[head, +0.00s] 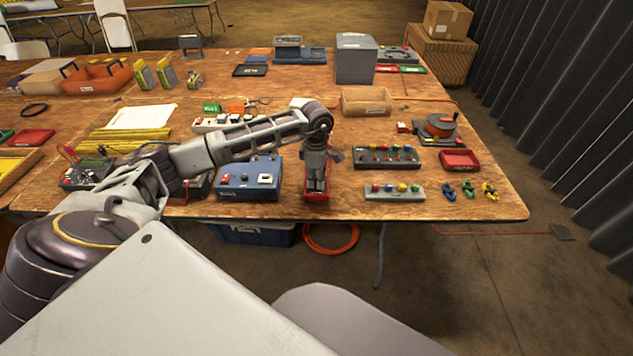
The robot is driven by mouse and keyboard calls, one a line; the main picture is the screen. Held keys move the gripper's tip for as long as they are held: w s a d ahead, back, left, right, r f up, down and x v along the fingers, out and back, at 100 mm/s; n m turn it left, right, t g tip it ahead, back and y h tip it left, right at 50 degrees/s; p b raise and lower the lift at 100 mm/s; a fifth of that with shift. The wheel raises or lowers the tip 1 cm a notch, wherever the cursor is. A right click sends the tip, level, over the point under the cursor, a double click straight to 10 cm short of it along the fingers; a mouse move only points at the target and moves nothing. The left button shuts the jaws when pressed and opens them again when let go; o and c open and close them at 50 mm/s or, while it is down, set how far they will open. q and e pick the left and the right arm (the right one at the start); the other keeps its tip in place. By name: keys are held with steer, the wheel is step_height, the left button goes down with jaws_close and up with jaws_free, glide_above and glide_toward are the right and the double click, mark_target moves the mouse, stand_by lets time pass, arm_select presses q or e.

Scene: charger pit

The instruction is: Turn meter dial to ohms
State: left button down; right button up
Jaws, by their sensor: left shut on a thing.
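A red-edged meter (307,196) lies near the front edge of the wooden table, in the middle of the head view. My left gripper (316,186) reaches down onto it from above, fingers pointing at the meter's face. The fingers are shut on what appears to be the meter's dial. The dial itself and most of the meter's face are hidden behind the gripper, so its setting cannot be read. My right gripper is not in view.
A blue box with controls (248,180) stands close left of the meter. A dark terminal box (387,157) and a grey strip with coloured knobs (394,192) lie to the right. The table's front edge (450,213) is close.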

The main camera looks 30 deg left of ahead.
arm_select(q)
steer(key=m+b, duration=0.2)
steer(key=m, duration=0.2)
steer(key=shift+m, duration=0.3)
steer(key=m+b, duration=0.2)
steer(key=m, duration=0.2)
steer(key=shift+m, duration=0.3)
steer(key=shift+m+b, duration=0.55)
steer(key=shift+m, duration=1.45)
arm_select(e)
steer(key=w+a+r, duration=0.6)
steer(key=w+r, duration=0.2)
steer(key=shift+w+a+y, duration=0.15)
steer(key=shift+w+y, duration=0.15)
arm_select(q)
steer(key=c, duration=1.2)
jaws_free()
steer(key=shift+c, duration=0.2)
steer(key=shift+r, duration=0.15)
